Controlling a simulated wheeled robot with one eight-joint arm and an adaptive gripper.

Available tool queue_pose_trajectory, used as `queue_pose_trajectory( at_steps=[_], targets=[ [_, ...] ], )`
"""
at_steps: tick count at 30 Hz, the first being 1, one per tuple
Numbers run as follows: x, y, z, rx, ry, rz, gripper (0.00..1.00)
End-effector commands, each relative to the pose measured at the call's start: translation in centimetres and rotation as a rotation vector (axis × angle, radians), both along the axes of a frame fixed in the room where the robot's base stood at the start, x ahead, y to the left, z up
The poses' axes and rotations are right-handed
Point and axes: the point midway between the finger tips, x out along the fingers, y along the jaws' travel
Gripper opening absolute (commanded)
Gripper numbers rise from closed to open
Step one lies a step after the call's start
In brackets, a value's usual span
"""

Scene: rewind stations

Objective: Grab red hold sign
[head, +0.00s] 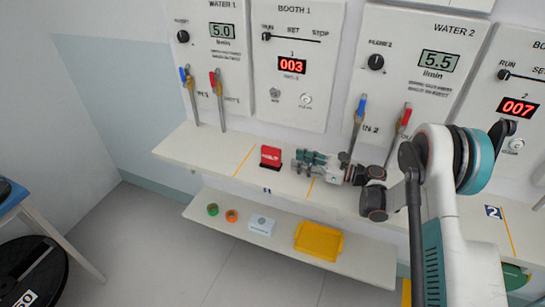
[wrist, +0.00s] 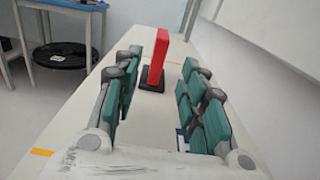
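The red hold sign (head: 270,155) stands upright on the upper shelf, on a small black base, in the head view. In the wrist view the red sign (wrist: 158,55) is seen nearly edge-on, upright on its black base (wrist: 152,80). My gripper (head: 298,160) is just to the right of the sign in the head view, low over the shelf. In the wrist view my gripper (wrist: 157,75) has its teal-padded fingers spread wide, with the sign ahead, between the finger lines near the tips. The fingers do not appear to touch it. Nothing is held.
The upper shelf (head: 205,150) is clear left of the sign. The lower shelf (head: 190,208) holds green tape (head: 212,209), orange tape (head: 231,215), a white box (head: 261,225) and a yellow tray (head: 318,242). Hose valves (head: 217,95) and wall panels stand behind.

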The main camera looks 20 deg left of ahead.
Motion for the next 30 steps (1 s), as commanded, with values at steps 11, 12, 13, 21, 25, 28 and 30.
queue_pose_trajectory(
  at_steps=[11, 12, 13, 21, 25, 28, 30],
  targets=[
    [0.5, 5.8, 0.0, 0.001, 0.002, -0.001, 0.38],
    [0.5, 6.0, 0.0, 0.001, 0.002, -0.001, 0.38],
    [0.5, 6.1, 0.0, 0.001, 0.002, -0.001, 0.38],
    [0.5, 8.5, -0.1, 0.002, 0.002, 0.001, 0.38],
    [0.7, 10.4, 0.0, 0.002, 0.002, 0.000, 0.38],
    [0.8, 11.2, 0.1, 0.002, 0.002, -0.002, 0.38],
    [0.9, 11.3, 0.2, 0.002, 0.002, -0.003, 0.38]
  ],
)
